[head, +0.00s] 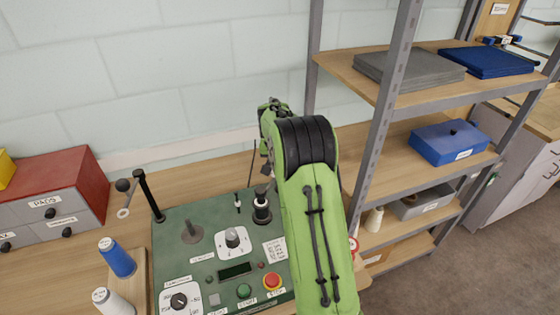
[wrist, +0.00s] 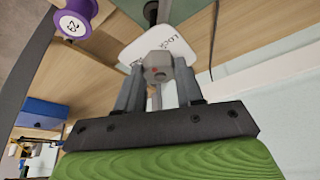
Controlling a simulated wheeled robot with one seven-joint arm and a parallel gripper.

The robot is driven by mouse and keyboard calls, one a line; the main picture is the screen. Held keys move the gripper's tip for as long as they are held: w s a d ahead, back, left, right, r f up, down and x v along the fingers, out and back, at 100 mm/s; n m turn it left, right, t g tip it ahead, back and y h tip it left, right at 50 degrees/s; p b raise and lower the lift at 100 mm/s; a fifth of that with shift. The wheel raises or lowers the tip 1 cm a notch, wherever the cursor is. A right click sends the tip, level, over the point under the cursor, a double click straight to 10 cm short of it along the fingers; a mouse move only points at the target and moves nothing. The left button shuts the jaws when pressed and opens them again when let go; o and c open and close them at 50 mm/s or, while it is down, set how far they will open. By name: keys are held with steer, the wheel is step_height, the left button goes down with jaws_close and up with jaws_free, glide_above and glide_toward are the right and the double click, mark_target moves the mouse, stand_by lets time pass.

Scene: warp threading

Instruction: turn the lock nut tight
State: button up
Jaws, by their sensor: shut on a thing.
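The lock nut (wrist: 158,65) is a small grey faceted piece in the wrist view, in front of a white plate (wrist: 178,42) whose lettering seems to read "LOCK". My gripper (wrist: 160,78) has one grey finger on each side of the nut and is shut on it. The fingers cover the nut's sides, so I cannot tell how tight it sits. In the head view my green arm hides the gripper and the nut.
A purple spool (wrist: 75,18) is close by in the wrist view. In the head view, a green control panel (head: 210,265) with knobs and upright posts is left of my arm. Blue (head: 117,258) and white spools stand at its left. A shelf rack (head: 388,95) rises on the right.

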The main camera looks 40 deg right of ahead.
steer(key=m, duration=0.2)
steer(key=m+g+p, duration=0.1)
steer(key=m, duration=0.1)
steer(key=shift+w+a+g+h, duration=0.1)
steer(key=shift+a+g+h, duration=0.05)
steer(key=shift+g+h, duration=0.2)
steer(key=m+g+p, duration=0.1)
steer(key=m, duration=0.1)
steer(key=m+p, duration=0.2)
steer(key=m, duration=0.1)
steer(key=shift+w+g+h, duration=0.15)
steer(key=shift+g+h, duration=0.2)
steer(key=shift+m, duration=0.3)
steer(key=o, duration=1)
steer(key=shift+o, duration=0.2)
steer(key=p+v, duration=0.2)
steer(key=v, duration=1.3)
steer(key=shift+r+p, duration=0.3)
steer(key=shift+r, duration=0.1)
